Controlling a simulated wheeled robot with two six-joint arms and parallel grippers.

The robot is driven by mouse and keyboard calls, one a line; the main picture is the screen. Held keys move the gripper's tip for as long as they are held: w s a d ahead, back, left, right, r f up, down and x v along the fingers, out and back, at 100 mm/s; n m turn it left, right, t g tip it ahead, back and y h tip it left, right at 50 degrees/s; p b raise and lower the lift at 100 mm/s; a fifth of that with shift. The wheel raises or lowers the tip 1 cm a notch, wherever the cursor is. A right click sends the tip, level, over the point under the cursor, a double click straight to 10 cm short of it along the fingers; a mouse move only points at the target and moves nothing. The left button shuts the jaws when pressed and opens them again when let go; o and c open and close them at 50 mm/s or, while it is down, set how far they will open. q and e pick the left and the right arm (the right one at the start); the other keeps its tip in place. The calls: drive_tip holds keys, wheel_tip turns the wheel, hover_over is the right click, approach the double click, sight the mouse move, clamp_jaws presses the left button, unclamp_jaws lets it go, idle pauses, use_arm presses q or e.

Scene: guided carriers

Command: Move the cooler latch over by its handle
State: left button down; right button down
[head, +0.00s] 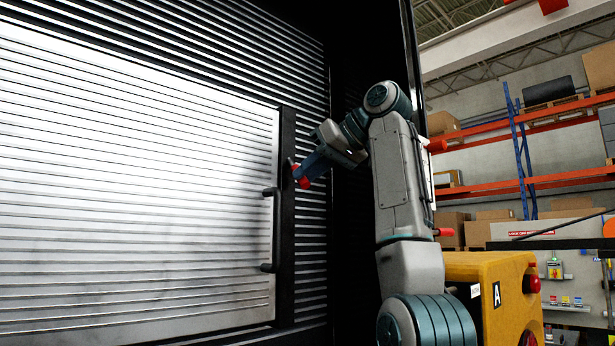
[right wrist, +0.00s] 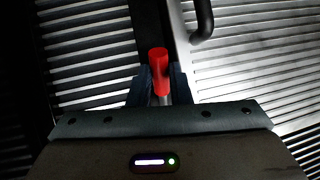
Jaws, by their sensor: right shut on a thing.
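The cooler (head: 130,180) has a pale ribbed door panel with a dark frame. Its latch handle, a red grip on a grey stem, shows between my fingers in the right wrist view (right wrist: 158,60). In the head view the red of the handle (head: 303,181) shows at the door's right edge. My right gripper (head: 299,170) is shut on this latch handle; its two dark fingers (right wrist: 161,84) stand either side of the stem. The fingers partly hide the handle's lower end. My left gripper is not in view.
A dark vertical bar handle (head: 269,230) stands out from the door, just below and left of the latch. A yellow cart (head: 490,290) marked A stands at the lower right. Orange shelves (head: 530,185) with boxes fill the right background.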

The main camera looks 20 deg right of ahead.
drive_tip(key=shift+s+r+g+h, duration=0.15)
drive_tip(key=shift+r+g+h, duration=0.15)
drive_tip(key=shift+g, duration=0.1)
drive_tip(key=shift+d, duration=0.1)
drive_tip(key=c, duration=1.3)
unclamp_jaws()
drive_tip(key=shift+s+r, duration=0.1)
drive_tip(key=b+v, duration=0.2)
drive_tip(key=v, duration=0.8)
drive_tip(key=shift+s+d+r, duration=0.1)
drive_tip(key=shift+d+r, duration=0.1)
drive_tip(key=shift+d, duration=0.05)
drive_tip(key=shift+c, duration=0.3)
